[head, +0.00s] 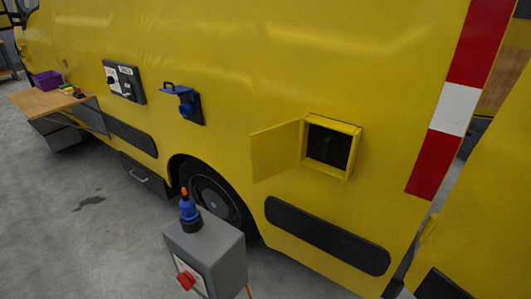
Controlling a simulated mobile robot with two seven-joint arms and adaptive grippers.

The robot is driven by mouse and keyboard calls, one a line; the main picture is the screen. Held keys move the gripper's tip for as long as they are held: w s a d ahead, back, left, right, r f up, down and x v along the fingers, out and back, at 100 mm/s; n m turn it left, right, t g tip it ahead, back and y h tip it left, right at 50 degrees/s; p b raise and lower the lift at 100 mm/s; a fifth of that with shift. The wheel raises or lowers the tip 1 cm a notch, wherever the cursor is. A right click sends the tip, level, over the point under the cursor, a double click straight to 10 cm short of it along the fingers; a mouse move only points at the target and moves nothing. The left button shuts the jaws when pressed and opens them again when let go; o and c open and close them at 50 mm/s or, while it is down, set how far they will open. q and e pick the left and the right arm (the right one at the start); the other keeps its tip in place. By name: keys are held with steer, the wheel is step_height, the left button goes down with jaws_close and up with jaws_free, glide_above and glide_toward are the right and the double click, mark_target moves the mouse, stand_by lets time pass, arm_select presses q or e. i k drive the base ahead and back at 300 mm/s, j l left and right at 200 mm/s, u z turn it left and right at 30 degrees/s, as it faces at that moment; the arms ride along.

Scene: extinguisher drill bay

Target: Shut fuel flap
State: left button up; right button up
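The fuel flap (276,150) is a yellow square panel on the side of the yellow vehicle. It stands open, swung out to the left of its recess. The recess (329,145) has a yellow frame and a dark inside, whose details are too dark to make out. Neither of my grippers shows in the head view, so nothing is seen touching the flap.
A grey post box (206,252) with a blue plug and red knob stands in front of the rear wheel (213,196). A blue socket (188,107) and a dark switch panel (124,82) are on the vehicle's side. A wooden shelf (45,100) projects at left.

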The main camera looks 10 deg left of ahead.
mark_target(274, 150)
steer(key=j+z, duration=0.25)
steer(key=j, duration=0.3)
steer(key=k+j+z, duration=0.25)
steer(key=j, duration=0.25)
steer(key=j+z, duration=0.5)
steer(key=j, duration=0.55)
steer(key=j+z, duration=0.25)
steer(key=j, duration=0.3)
steer(key=j+z, duration=0.3)
steer(key=j, duration=0.25)
steer(key=i+j+z, duration=0.15)
steer(key=j, duration=0.2)
steer(key=i+j+z, duration=0.15)
steer(key=j, duration=0.2)
steer(key=i+j+z, duration=0.1)
steer(key=j, duration=0.25)
steer(key=i+z, duration=0.15)
